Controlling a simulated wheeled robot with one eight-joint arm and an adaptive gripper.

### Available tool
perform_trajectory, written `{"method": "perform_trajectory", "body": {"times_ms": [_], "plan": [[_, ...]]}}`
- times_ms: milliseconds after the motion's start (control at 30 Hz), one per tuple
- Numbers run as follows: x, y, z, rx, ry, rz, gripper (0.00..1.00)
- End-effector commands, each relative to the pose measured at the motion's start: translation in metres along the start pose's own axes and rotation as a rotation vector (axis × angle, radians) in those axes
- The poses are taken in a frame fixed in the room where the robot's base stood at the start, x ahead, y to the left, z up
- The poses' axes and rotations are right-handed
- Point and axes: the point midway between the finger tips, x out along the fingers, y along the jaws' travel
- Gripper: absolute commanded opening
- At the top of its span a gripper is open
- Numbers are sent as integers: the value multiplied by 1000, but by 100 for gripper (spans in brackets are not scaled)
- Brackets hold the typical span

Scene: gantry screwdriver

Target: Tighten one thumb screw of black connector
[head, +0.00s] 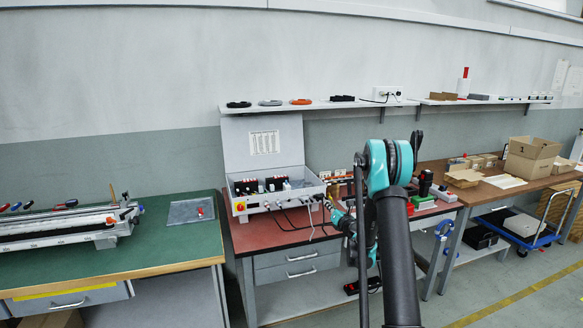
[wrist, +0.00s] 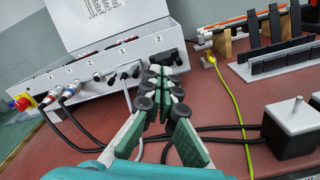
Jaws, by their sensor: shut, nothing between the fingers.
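In the wrist view, a black connector (wrist: 127,76) with thumb screws sits on the front panel of the light grey control box (wrist: 97,84), under a label "1". Another black connector (wrist: 171,58) sits to its right under a label "2", partly hidden behind my fingertips. In the head view the box (head: 240,207) stands on the red bench, and my arm hides most of the gripper.
Round plugs with cables (wrist: 68,92) are on the panel's left, near a red knob (wrist: 22,102). Black cables and a yellow cable (wrist: 232,100) cross the red bench top (wrist: 225,135).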

Motion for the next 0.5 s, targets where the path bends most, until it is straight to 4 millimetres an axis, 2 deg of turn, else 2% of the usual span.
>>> {"method": "perform_trajectory", "body": {"times_ms": [333,500], "plan": [[-4,0,0,0,0,0,0],[-12,16,-4,0,1,3,0]]}}
